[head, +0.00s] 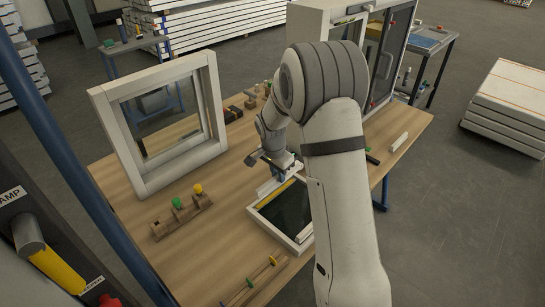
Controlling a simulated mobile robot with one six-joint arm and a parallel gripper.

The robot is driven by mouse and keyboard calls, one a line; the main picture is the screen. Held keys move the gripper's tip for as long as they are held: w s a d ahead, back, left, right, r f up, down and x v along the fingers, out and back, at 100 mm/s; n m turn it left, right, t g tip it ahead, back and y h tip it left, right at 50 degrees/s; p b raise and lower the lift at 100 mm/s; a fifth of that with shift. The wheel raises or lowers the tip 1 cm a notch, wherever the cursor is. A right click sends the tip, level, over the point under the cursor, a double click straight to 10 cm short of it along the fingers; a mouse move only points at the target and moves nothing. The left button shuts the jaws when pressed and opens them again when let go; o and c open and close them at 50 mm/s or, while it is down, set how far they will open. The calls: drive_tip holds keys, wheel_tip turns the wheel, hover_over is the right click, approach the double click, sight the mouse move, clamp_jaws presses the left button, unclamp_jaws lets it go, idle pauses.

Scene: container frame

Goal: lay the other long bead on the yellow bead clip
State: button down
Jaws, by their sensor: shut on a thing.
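My gripper (271,163) is low over the far end of a small white frame (262,222) that lies flat on the wooden table with a dark pane in it. It is shut on a pale piece (266,188), seemingly a long bead, mostly hidden by the gripper and arm. A yellow strip (276,194) lies along the frame's far left side, just below the gripper. I cannot tell whether the held piece touches it. A loose white bead (398,142) lies on the table at the right. My forearm hides the frame's right side.
An upright white window frame (155,177) stands at the left. A wooden block (181,217) with green and yellow knobs is before it. A rail with small coloured pieces (256,279) lies near the front edge. A glazed cabinet (330,28) stands behind.

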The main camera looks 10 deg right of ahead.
sight(276, 182)
drive_tip(key=shift+w+a, duration=0.2)
drive_tip(key=shift+a, duration=0.2)
drive_tip(key=shift+d+b, duration=0.1)
drive_tip(key=shift+b, duration=0.25)
drive_tip(key=shift+f+b, duration=2.1)
drive_tip(key=shift+f, duration=0.25)
drive_tip(key=shift+f+b, duration=0.6)
drive_tip(key=shift+b, duration=0.25)
drive_tip(key=c, duration=1.2)
unclamp_jaws()
drive_tip(key=shift+r, duration=0.1)
drive_tip(key=r, duration=0.5)
drive_tip(key=a+r, duration=0.1)
drive_tip(key=r, duration=0.1)
drive_tip(key=shift+s+r, duration=0.3)
drive_tip(key=shift+s, duration=0.05)
